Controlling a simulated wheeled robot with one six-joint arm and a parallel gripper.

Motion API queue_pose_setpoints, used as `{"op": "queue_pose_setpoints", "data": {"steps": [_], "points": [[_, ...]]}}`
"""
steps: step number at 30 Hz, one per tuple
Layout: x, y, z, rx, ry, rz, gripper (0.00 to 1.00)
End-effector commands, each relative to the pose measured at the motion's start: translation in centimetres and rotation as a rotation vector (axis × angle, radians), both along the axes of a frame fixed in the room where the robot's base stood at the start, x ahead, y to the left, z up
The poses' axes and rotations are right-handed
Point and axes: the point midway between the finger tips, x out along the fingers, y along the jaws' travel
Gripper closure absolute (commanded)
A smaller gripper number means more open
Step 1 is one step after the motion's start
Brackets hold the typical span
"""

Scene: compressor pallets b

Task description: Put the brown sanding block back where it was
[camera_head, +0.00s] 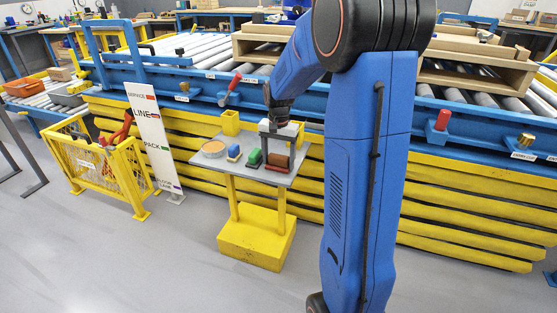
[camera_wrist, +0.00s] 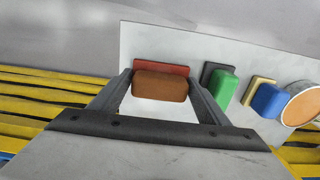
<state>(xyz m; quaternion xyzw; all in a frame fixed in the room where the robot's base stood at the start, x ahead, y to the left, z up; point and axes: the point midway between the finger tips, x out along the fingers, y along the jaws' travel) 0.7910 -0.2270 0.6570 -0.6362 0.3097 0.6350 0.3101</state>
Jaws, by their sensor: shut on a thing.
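The brown sanding block (camera_wrist: 160,87) is between the two fingers of my gripper (camera_wrist: 163,97) in the wrist view, held from both sides. It covers part of a red pad (camera_wrist: 163,69) that shows behind its upper edge. In the head view the brown block (camera_head: 278,161) is low over the right part of the small grey stand top (camera_head: 246,174), with my gripper (camera_head: 281,151) around it. I cannot tell whether the block touches the pad.
A green block (camera_wrist: 225,90) on a dark pad, a blue block (camera_wrist: 267,101) on a yellowish pad and a round orange disc (camera_wrist: 302,106) stand in a row beside it. A yellow holder (camera_head: 230,122) is at the stand's back. The blue conveyor frame (camera_head: 200,87) runs behind.

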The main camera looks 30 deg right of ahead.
Motion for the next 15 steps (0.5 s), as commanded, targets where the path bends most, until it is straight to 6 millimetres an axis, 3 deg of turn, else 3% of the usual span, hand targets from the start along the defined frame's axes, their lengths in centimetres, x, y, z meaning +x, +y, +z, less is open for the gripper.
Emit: {"op": "queue_pose_setpoints", "data": {"steps": [5,6,8,15], "points": [[0.00,0.00,-0.21,0.001,0.001,0.000,0.54],[0.00,0.00,-0.27,0.001,0.001,0.000,0.28],[0.00,0.00,-0.24,0.000,0.000,0.000,0.13],[0.00,0.00,-0.23,0.000,0.000,0.000,0.11]]}}
